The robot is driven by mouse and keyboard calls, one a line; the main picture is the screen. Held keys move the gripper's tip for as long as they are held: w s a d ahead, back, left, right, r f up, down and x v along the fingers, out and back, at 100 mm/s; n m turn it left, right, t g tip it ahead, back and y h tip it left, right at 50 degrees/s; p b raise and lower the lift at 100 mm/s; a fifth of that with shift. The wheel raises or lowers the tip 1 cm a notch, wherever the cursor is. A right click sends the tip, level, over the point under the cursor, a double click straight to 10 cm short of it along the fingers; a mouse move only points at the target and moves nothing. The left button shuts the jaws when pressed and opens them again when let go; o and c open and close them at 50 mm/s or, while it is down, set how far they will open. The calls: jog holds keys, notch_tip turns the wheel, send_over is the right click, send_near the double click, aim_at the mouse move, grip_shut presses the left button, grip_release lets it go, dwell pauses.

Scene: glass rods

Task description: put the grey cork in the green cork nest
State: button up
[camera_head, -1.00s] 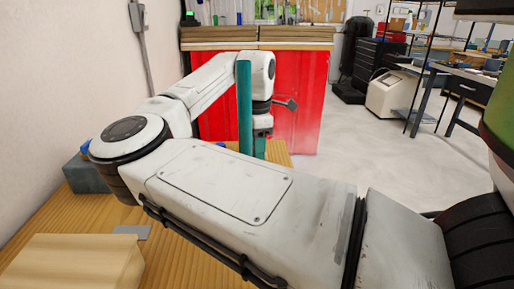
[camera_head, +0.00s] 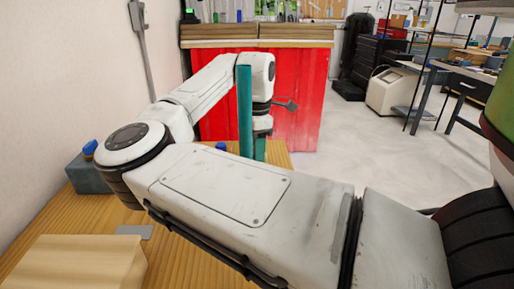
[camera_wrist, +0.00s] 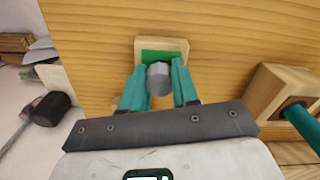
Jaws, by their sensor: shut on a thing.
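My gripper (camera_wrist: 159,88) is shut on the grey cork (camera_wrist: 159,78), which shows between the two teal fingers in the wrist view. The green cork nest (camera_wrist: 146,47), a small wooden block with a green top, lies just past the cork and is partly covered by it. I cannot tell whether the cork touches the nest. In the head view my gripper (camera_head: 260,146) points down over the far end of the wooden table, partly behind a tall teal rod (camera_head: 244,105). The cork and the nest are hidden there.
The teal rod stands in a wooden block (camera_wrist: 262,88), right of the nest in the wrist view. A grey block (camera_head: 88,178) with a blue piece (camera_head: 90,147) sits by the wall. A pale wooden block (camera_head: 72,265) is nearer. A blue thing (camera_head: 220,146) shows beyond my arm.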

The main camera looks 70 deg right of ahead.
jog(key=shift+r+p, duration=0.75)
jog(key=shift+p, duration=0.45)
jog(key=shift+p, duration=0.75)
dwell(0.6)
jog(key=shift+f, duration=0.85)
dwell(0.5)
jog(key=shift+r+p, duration=0.85)
jog(key=shift+p, duration=0.35)
jog(key=shift+p, duration=0.75)
dwell(0.6)
jog(key=shift+f, duration=0.85)
dwell(0.5)
jog(key=o, duration=0.7)
